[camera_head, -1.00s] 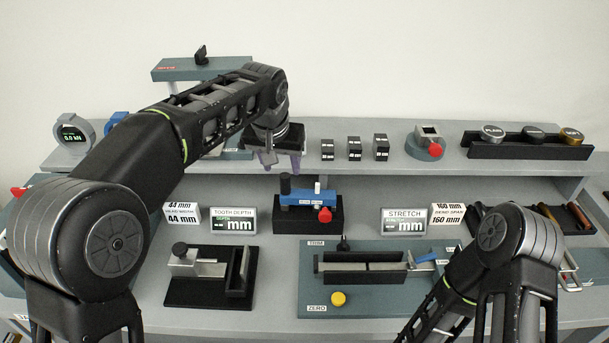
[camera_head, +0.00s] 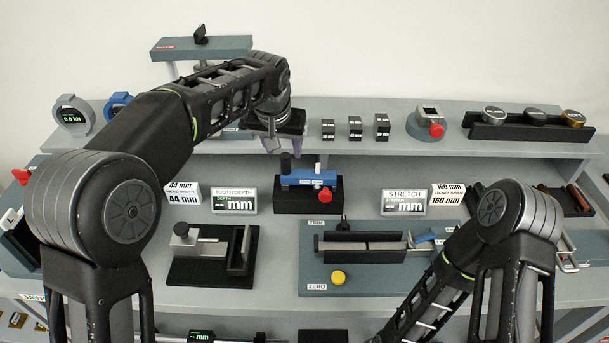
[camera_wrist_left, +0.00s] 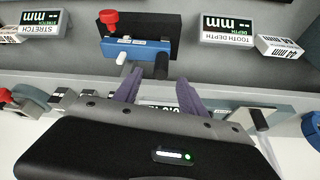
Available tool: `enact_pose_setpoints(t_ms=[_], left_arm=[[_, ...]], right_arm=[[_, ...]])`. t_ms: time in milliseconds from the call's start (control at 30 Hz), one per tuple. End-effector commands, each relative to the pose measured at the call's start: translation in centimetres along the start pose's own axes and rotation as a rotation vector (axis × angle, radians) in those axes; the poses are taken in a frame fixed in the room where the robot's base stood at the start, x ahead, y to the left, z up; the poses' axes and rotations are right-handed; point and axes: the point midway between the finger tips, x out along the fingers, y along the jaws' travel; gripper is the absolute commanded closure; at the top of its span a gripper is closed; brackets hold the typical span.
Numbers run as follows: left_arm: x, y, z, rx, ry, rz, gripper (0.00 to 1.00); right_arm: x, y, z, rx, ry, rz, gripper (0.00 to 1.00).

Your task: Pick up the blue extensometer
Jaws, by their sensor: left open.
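The blue extensometer (camera_head: 306,178) lies across a black block (camera_head: 290,206) at the middle of the bench, below the raised shelf. It has a red knob on its right. In the left wrist view the blue extensometer (camera_wrist_left: 141,56) is at the top middle, just beyond the fingers, with a white peg and a dark peg on its near side. My left gripper (camera_head: 277,150) is open, its purple fingers pointing down just above and left of the extensometer; the fingers (camera_wrist_left: 159,90) hold nothing. My right arm shows at lower right, but its gripper is not visible.
Signs reading TOOTH DEPTH (camera_head: 234,201) and STRETCH (camera_head: 404,202) flank the block. A trim fixture (camera_head: 360,244) and a black-based clamp (camera_head: 212,254) sit in front. The raised shelf behind carries several small black blocks and a red-knobbed device (camera_head: 426,123).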

Motion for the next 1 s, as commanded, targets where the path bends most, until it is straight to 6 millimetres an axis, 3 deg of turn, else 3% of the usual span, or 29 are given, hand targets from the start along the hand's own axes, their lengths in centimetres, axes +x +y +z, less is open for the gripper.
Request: enact_pose_setpoints(t_ms=[467,1000], left_arm=[[5.0,-0.1,0.1,0.0,-0.003,0.0,0.51],[5.2,-0.1,0.1,0.0,-0.001,0.0,0.51]], right_arm=[[-1.6,-0.5,0.2,0.004,-0.005,0.006,1.0],[-1.6,-0.5,0.2,0.004,-0.005,0.006,1.0]])
